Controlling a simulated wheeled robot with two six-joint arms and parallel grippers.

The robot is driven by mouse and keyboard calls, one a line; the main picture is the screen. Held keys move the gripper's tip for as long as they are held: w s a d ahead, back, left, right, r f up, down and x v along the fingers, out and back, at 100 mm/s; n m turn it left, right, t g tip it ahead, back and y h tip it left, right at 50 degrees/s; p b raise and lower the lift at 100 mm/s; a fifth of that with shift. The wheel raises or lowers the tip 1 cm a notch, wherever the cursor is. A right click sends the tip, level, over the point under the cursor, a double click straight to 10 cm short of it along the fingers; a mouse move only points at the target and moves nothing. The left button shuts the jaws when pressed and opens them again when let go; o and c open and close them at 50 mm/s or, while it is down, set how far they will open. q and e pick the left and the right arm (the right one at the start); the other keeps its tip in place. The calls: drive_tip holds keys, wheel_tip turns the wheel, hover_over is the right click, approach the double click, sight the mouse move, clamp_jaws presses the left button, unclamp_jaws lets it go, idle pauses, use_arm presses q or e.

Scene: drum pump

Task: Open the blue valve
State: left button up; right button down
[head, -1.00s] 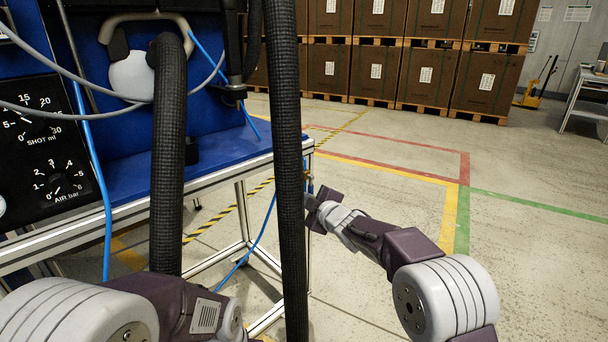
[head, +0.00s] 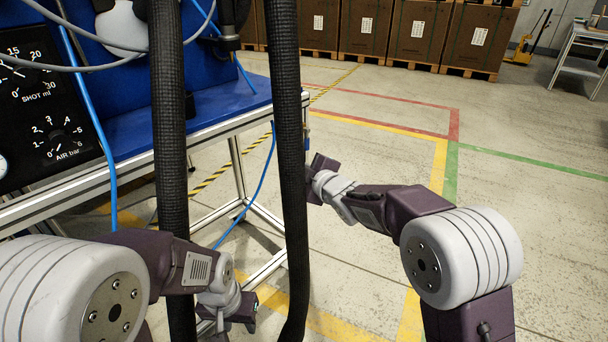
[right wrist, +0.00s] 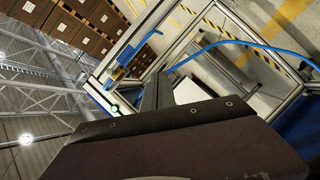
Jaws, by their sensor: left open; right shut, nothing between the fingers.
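A small blue part on a brass fitting, seemingly the blue valve (right wrist: 125,56), shows in the right wrist view at the bench frame's edge, beyond my right fingers and apart from them. I cannot make out its handle position. In the head view I cannot pick the valve out clearly. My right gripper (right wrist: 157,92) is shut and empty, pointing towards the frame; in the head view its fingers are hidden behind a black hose. My left gripper (head: 240,314) is low, between the two hoses, open, its fingertips partly hidden.
Two thick black hoses (head: 290,150) hang in front of the blue bench (head: 215,105) and its aluminium frame. A gauge panel (head: 40,110) is at the left. A thin blue hose (head: 268,180) hangs below the bench. Boxes on pallets (head: 410,38) stand far back.

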drive_tip(key=v, duration=0.4)
drive_tip(key=shift+s+a+f+p, duration=0.15)
drive_tip(key=shift+s+f+p, duration=0.15)
drive_tip(key=shift+s+f, duration=0.1)
drive_tip(key=shift+w, duration=0.1)
